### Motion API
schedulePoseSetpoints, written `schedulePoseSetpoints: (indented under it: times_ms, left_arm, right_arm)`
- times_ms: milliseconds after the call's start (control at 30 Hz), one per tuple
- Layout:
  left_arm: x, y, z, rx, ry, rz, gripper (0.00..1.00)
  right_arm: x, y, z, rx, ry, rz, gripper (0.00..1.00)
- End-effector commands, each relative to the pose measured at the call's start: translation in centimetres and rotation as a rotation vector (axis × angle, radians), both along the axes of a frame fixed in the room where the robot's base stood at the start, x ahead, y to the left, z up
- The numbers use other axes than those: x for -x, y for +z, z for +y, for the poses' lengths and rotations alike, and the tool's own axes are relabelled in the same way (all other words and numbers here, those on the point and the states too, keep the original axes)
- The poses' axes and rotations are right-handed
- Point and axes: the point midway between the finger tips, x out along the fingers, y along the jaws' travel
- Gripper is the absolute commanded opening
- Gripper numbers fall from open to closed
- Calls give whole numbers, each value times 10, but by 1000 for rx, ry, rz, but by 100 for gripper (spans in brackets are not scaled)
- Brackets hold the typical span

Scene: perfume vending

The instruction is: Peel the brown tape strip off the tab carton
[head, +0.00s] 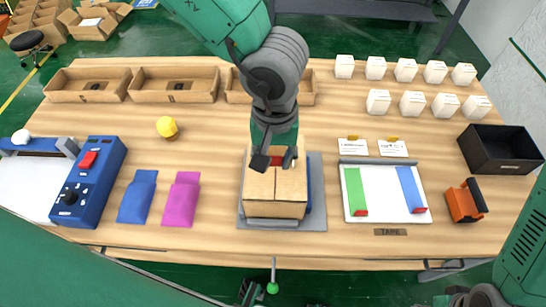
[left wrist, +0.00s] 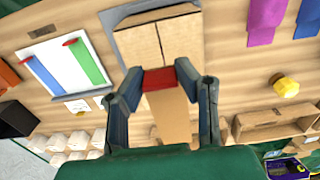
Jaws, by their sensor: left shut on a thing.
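The tab carton (head: 275,208) is a tan box on a grey plate (head: 313,215) at the middle front of the table. A dark seam runs along its top, which also shows in the left wrist view (left wrist: 140,46). My left gripper (head: 273,163) is over the carton's far end, shut on the red tab (left wrist: 160,79) of the tape strip. The brown tape strip (left wrist: 172,117) extends from the tab between my fingers toward the palm in the left wrist view. Whether any of it still touches the carton is hidden. My right gripper is not visible.
A white board (head: 384,190) with green and blue strips lies right of the carton. An orange tape dispenser (head: 462,204) and a black bin (head: 500,150) stand farther right. Blue and magenta pouches (head: 182,197) lie left. Open trays (head: 175,83) line the back.

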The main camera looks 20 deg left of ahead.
Motion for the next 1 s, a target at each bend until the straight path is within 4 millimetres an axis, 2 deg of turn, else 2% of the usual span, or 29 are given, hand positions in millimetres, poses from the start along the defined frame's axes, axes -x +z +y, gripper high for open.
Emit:
schedulePoseSetpoints:
  times_ms: [633,1000]
  left_arm:
    - [0,20,1,2,0,-1,16]
    - [0,33,1,3,0,-1,16]
  right_arm:
    - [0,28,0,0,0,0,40]
    - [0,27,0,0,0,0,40]
